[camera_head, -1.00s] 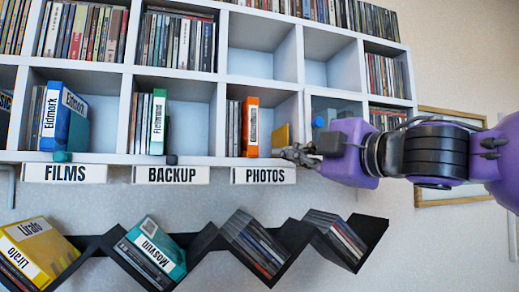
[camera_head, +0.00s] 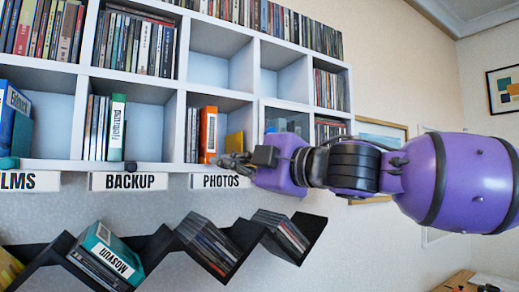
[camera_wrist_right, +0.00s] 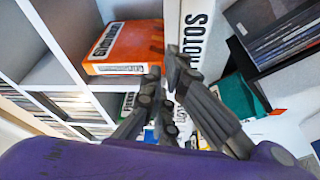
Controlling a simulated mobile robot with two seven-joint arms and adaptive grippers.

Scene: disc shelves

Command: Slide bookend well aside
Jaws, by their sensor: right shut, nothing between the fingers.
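A yellow upright piece, which looks like the bookend (camera_head: 235,141), stands in the PHOTOS compartment, right of the orange box (camera_head: 208,135); its lower part is hidden behind my gripper. My right gripper (camera_head: 224,160) is shut and empty at the compartment's front edge, just above the PHOTOS label (camera_head: 220,181). In the right wrist view the closed fingers (camera_wrist_right: 163,65) lie between the orange box (camera_wrist_right: 125,48) and the PHOTOS label (camera_wrist_right: 197,45). I cannot tell whether they touch the box or the bookend. My left gripper is out of view.
Thin disc cases (camera_head: 192,135) stand left of the orange box. The BACKUP compartment holds a green box (camera_head: 116,127). A black zigzag rack (camera_head: 150,245) with discs hangs below. The white divider (camera_head: 257,125) bounds the PHOTOS compartment on the right.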

